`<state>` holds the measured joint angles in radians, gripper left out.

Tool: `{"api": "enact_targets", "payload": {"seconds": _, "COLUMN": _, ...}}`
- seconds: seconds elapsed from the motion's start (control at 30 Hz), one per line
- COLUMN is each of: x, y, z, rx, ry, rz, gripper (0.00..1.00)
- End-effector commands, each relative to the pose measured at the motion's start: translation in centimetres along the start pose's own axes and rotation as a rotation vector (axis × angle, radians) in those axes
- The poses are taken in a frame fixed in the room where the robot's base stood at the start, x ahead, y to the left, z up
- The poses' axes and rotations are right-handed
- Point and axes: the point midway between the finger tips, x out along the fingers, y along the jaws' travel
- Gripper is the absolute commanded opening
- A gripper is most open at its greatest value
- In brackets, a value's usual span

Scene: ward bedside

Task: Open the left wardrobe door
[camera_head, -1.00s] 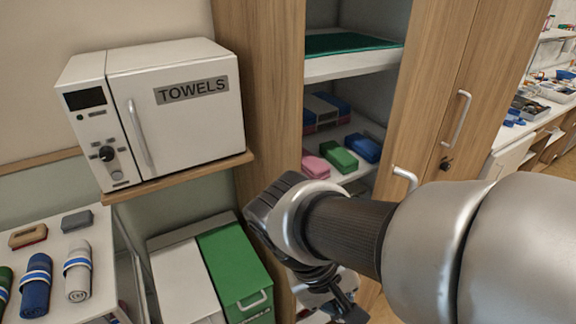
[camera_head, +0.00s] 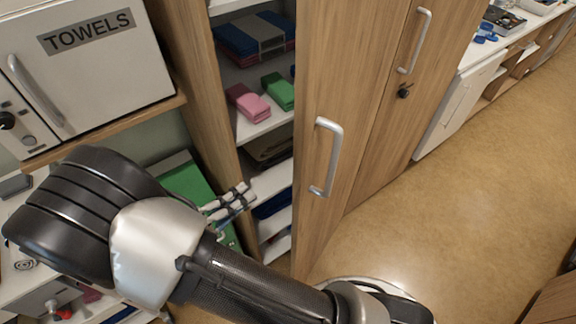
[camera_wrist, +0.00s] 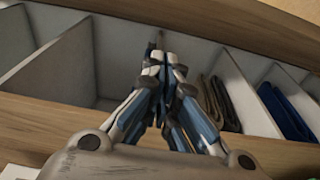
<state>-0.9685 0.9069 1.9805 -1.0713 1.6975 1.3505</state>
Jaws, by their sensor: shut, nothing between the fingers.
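The left wardrobe door (camera_head: 340,95) is wooden with a pale upright bar handle (camera_head: 326,157). It stands open, with a wide gap on its left showing the white shelves (camera_head: 262,128). My gripper (camera_head: 243,197) is shut and empty in front of this gap, left of the door and apart from the handle. In the wrist view my closed fingers (camera_wrist: 160,60) point toward the white shelf compartments, with wood edges above and below. The handle does not show in the wrist view. The wrist view does not show whether the fingertips touch anything.
The right wardrobe door (camera_head: 440,80) is closed, with its handle and a dark lock. A TOWELS cabinet (camera_head: 85,75) stands at left above a green bin (camera_head: 185,180). Pink (camera_head: 247,103) and green folded cloths lie on a shelf. Open floor (camera_head: 480,200) lies at right.

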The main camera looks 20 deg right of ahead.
Motion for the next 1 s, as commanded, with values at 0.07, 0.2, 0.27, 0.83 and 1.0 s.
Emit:
{"api": "enact_targets", "payload": {"seconds": 0.07, "x": 0.8, "y": 0.0, "z": 0.1, "rx": 0.000, "ry": -0.003, "rz": 0.000, "gripper": 0.00}}
{"api": "enact_targets", "payload": {"seconds": 0.2, "x": 3.2, "y": -0.1, "z": 0.2, "rx": -0.003, "ry": -0.008, "rz": 0.000, "gripper": 0.00}}
{"api": "enact_targets", "payload": {"seconds": 0.27, "x": 4.5, "y": -0.1, "z": 0.2, "rx": -0.003, "ry": -0.009, "rz": -0.002, "gripper": 0.00}}
{"api": "enact_targets", "payload": {"seconds": 0.83, "x": 10.7, "y": -0.1, "z": 3.8, "rx": -0.003, "ry": -0.004, "rz": -0.003, "gripper": 0.00}}
{"api": "enact_targets", "payload": {"seconds": 1.0, "x": 10.8, "y": 0.0, "z": 4.1, "rx": -0.002, "ry": -0.005, "rz": -0.003, "gripper": 0.00}}
